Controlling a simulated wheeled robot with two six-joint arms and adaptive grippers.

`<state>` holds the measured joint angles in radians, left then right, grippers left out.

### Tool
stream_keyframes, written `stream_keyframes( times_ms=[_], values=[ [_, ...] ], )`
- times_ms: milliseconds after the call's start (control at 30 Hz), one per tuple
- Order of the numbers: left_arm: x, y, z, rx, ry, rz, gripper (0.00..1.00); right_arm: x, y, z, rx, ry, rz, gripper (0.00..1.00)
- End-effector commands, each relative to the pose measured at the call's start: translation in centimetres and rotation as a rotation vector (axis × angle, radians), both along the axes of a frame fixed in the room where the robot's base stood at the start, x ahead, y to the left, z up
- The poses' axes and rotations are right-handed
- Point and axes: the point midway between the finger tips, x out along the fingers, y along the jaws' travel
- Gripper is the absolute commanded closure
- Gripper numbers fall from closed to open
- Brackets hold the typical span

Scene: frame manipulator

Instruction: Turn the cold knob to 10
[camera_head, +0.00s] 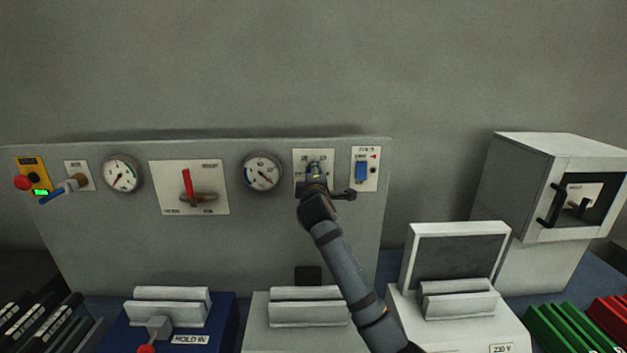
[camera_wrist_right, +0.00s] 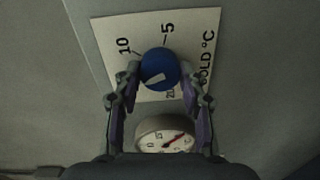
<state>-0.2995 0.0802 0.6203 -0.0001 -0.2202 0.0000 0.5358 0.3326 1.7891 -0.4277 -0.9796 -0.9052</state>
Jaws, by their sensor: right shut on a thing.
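The blue cold knob (camera_wrist_right: 160,68) sits on a white plate (camera_wrist_right: 110,28) marked "COLD °C", with 10 and 5 printed beside it. My right gripper (camera_wrist_right: 160,86) is shut on the knob, one finger at each side. The knob's white pointer mark faces the lower left in the wrist view; which exact value it indicates I cannot tell. In the head view my right gripper (camera_head: 317,184) is against the panel at the same plate (camera_head: 328,157) and hides most of the knob. My left gripper is not in view.
A round gauge (camera_head: 262,172) with a red needle is just left of the plate. A blue switch (camera_head: 362,171) is close on the right. A red-handled valve (camera_head: 187,182) and another gauge (camera_head: 122,174) are further left. A white cabinet (camera_head: 545,180) stands at the right.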

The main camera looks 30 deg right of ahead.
Motion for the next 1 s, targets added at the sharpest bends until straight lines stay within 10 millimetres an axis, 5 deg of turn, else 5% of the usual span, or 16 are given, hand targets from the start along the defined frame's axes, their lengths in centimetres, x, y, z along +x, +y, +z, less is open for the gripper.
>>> stream_keyframes(
  times_ms=[1000],
  values=[
    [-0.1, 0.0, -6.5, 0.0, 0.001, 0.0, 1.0, 0.0, -0.1, -0.5, 0.748, -0.454, -0.002, 0.9]
  ],
)
